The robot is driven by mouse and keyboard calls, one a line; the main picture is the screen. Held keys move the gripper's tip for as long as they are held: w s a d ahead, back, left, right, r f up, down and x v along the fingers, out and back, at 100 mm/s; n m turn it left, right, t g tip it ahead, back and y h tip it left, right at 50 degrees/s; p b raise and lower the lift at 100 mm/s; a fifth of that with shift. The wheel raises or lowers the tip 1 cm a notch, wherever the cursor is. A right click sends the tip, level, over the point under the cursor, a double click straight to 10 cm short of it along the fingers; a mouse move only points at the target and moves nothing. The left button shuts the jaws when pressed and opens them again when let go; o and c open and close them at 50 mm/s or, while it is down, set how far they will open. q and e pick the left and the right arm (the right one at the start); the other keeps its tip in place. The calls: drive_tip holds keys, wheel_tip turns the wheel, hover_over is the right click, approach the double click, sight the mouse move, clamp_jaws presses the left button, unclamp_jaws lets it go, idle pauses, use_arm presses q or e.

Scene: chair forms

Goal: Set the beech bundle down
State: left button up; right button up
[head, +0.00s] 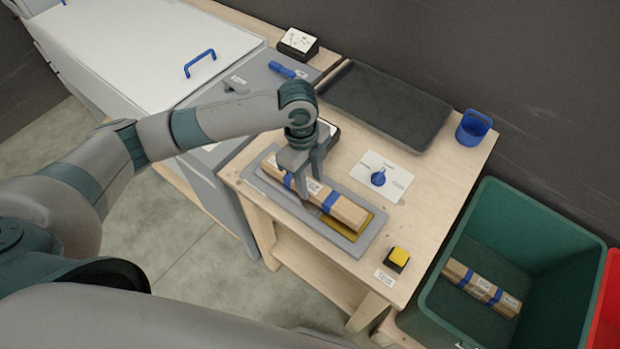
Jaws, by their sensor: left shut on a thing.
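The beech bundle (343,211) is a long, pale wooden bundle with blue bands and a white label. It lies lengthwise over a grey tray (357,247) with a yellowish bed, on the wooden table. I cannot tell whether it touches the bed or is just above it. My left gripper (305,187) comes down from above and is shut around the bundle's middle, its fingers hiding part of it. My right gripper is not in view.
A dark mat tray (385,105), a blue cup (473,128), a white card (396,177) with a blue knob (378,179) and a yellow button (399,255) are on the table. A green bin (567,262) at right holds another banded bundle (481,287).

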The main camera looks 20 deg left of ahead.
use_arm(q)
drive_tip(key=o, duration=1.3)
drive_tip(key=shift+f, duration=0.15)
drive_tip(key=shift+r, duration=0.2)
drive_tip(key=r+b, duration=0.1)
drive_tip(key=r, duration=0.3)
drive_tip(key=a+r+b, duration=0.1)
drive_tip(key=r, duration=0.3)
drive_tip(key=r+b, duration=0.1)
drive_tip(key=r, duration=0.3)
drive_tip(key=shift+w+a+b, duration=0.15)
drive_tip(key=shift+w+b, duration=0.05)
drive_tip(key=shift+b, duration=0.15)
drive_tip(key=shift+f, duration=0.1)
